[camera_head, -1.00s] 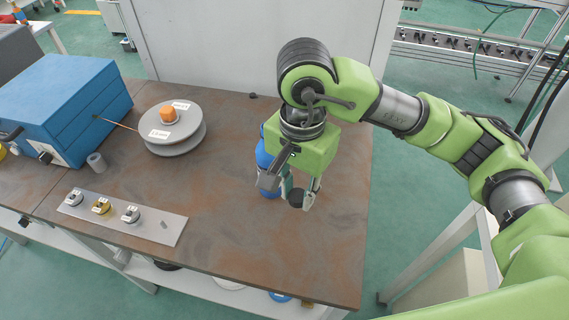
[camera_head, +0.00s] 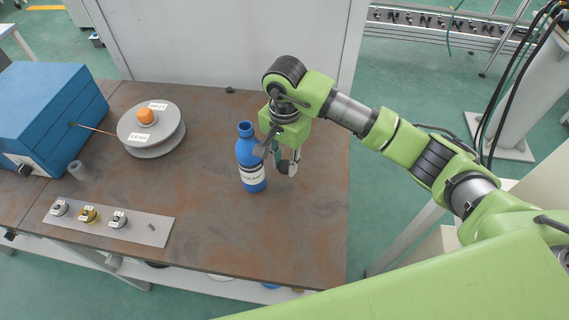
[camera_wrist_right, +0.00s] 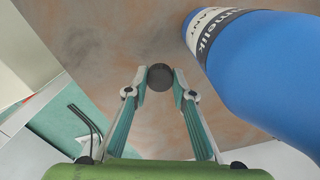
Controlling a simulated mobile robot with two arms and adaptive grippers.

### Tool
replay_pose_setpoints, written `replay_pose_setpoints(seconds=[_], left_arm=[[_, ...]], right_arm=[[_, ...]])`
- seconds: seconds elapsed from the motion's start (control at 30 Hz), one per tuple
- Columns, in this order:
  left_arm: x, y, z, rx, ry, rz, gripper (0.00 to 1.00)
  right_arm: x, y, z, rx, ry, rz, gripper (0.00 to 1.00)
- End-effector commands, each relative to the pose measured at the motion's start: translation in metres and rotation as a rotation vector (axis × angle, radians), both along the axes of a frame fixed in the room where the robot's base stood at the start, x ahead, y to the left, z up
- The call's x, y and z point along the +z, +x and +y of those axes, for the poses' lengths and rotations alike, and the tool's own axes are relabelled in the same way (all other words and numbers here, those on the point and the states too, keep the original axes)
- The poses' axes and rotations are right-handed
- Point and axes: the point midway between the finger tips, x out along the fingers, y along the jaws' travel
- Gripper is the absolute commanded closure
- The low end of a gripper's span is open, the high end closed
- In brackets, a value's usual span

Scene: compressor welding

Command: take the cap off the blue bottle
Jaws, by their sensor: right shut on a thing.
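The blue bottle (camera_head: 250,175) with a white label stands upright on the brown worktable (camera_head: 215,215); its blue neck shows at the top with no black cap on it. In the right wrist view the bottle (camera_wrist_right: 262,70) fills the upper right. My right gripper (camera_head: 285,166) is just right of the bottle, pointing down. Its fingertips, also in the wrist view (camera_wrist_right: 160,80), are shut on a small dark round cap (camera_wrist_right: 160,76), apart from the bottle. Whether the cap touches the table is hard to tell. My left gripper is not in view.
On the left are a blue box (camera_head: 55,115), a grey spool (camera_head: 165,138) with an orange knob, a small grey cylinder (camera_head: 77,170) and a metal plate (camera_head: 150,222) with several labelled pieces. The table in front of the bottle is clear; its right edge is near.

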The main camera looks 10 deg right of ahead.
Motion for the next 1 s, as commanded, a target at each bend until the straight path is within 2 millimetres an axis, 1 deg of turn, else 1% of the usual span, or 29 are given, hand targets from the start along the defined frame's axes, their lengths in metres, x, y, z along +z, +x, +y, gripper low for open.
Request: replay_pose_setpoints(seconds=[0.17,0.2,0.3,0.4,0.5,0.7,0.83,0.87,0.9,1.0], left_arm=[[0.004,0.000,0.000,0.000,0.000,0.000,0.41],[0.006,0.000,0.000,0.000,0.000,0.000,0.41],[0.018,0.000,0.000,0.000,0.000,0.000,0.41],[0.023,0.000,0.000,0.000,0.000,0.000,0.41],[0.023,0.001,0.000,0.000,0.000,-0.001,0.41],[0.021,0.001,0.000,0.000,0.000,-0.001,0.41],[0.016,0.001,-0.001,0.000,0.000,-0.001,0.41],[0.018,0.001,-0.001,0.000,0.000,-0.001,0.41],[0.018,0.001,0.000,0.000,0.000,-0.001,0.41],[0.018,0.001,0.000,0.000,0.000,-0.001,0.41]], right_arm=[[-0.010,0.008,-0.002,-0.001,0.000,0.001,1.00],[-0.014,0.011,-0.003,-0.002,-0.001,0.002,1.00],[-0.026,0.009,-0.002,-0.001,0.002,0.006,1.00],[-0.038,0.010,-0.002,-0.001,0.001,0.001,1.00],[-0.043,0.010,-0.002,0.000,0.001,0.000,1.00],[-0.044,0.011,-0.002,0.000,0.001,-0.001,1.00],[-0.048,0.011,-0.002,0.000,0.001,-0.002,1.00],[-0.046,0.011,-0.002,0.000,0.001,-0.003,0.72],[-0.046,0.011,-0.002,0.000,0.002,-0.002,0.61],[-0.046,0.011,-0.002,0.000,0.001,-0.001,0.60]])
